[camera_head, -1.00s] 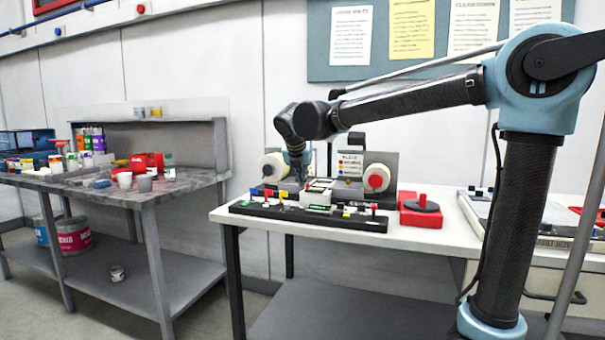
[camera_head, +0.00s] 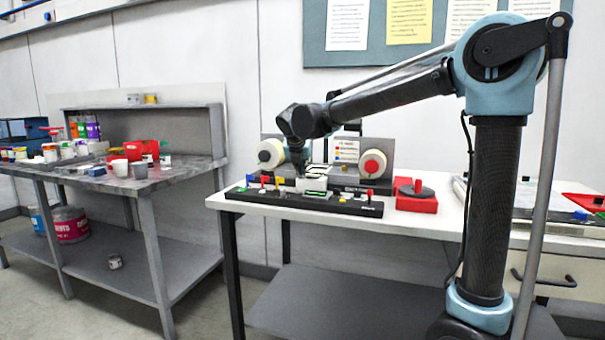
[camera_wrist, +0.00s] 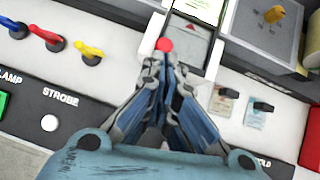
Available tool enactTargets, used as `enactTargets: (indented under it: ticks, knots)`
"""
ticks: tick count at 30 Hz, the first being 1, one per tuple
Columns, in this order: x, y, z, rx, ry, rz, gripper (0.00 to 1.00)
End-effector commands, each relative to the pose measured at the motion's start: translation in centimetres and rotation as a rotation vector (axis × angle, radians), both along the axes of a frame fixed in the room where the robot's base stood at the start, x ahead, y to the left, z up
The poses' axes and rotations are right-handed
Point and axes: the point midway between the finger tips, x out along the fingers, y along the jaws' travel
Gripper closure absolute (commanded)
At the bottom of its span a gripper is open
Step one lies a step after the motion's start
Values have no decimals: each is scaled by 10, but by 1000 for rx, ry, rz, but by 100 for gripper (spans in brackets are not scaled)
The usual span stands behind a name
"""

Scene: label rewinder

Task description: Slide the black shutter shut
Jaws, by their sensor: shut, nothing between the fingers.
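My gripper (camera_wrist: 168,64) is shut and empty, its fingertips pointing at the middle of the label rewinder. In the wrist view a red round knob (camera_wrist: 163,45) shows just beyond the fingertips; I cannot tell whether they touch it.
Red, blue and yellow levers (camera_wrist: 45,35) stand left of my gripper, and a white STROBE button (camera_wrist: 49,123) is nearer. Small black toggles (camera_wrist: 263,106) lie right. A red block with a dark disc (camera_head: 417,196) sits right of the rewinder on the bench.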

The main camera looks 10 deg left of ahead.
Motion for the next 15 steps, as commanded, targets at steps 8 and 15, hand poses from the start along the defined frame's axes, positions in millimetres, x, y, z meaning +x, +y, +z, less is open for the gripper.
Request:
enactTargets:
  ticks: [8, 15]
  knots:
    - [40, -3, 0, 0, 0, -3, 100]
    - [88, -7, 0, -1, 0, -2, 100]
